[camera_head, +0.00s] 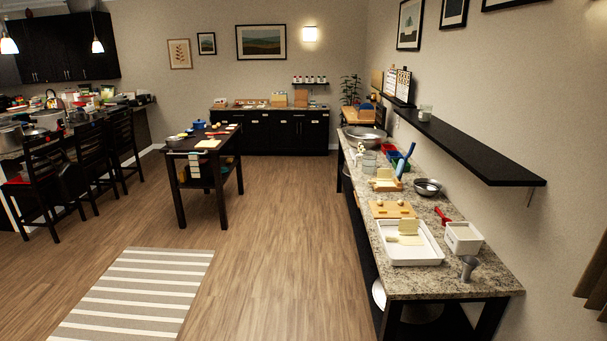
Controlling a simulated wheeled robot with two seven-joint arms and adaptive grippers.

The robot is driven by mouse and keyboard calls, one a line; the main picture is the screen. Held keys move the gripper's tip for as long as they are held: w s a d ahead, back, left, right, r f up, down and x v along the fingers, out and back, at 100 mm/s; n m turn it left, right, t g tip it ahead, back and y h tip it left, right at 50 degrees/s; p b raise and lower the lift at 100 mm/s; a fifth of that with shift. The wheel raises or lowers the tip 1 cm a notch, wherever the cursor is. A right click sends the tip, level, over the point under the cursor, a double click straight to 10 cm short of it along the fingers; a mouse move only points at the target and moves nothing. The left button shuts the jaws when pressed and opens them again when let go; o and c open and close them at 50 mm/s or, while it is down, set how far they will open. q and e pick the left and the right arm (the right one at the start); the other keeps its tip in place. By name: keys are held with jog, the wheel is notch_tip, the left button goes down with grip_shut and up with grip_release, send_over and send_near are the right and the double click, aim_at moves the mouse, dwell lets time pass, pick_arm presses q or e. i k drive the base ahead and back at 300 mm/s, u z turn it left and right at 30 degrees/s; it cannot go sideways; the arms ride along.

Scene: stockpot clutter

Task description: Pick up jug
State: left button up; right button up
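No thing is clear enough to be named the jug with certainty. A clear glass vessel (369,162) stands toward the far part of the granite counter on the right. A small grey metal vessel (468,267) stands at the counter's near right corner, and a small clear glass (425,112) is on the black wall shelf. All are too small to tell whether one has a handle or spout. Neither of my grippers is in view.
The granite counter (440,284) holds a white tray (414,258), a white square tub (463,239), bowls and boards. The black shelf (480,154) juts out above it. A dark table (203,150) stands mid-room, chairs at left. The wood floor (280,240) is open beside a striped rug (140,300).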

aim_at(369, 157)
jog(key=u, duration=0.4)
jog(key=i, duration=4)
jog(key=z, duration=1.05)
jog(key=i, duration=0.9)
jog(key=z, duration=0.4)
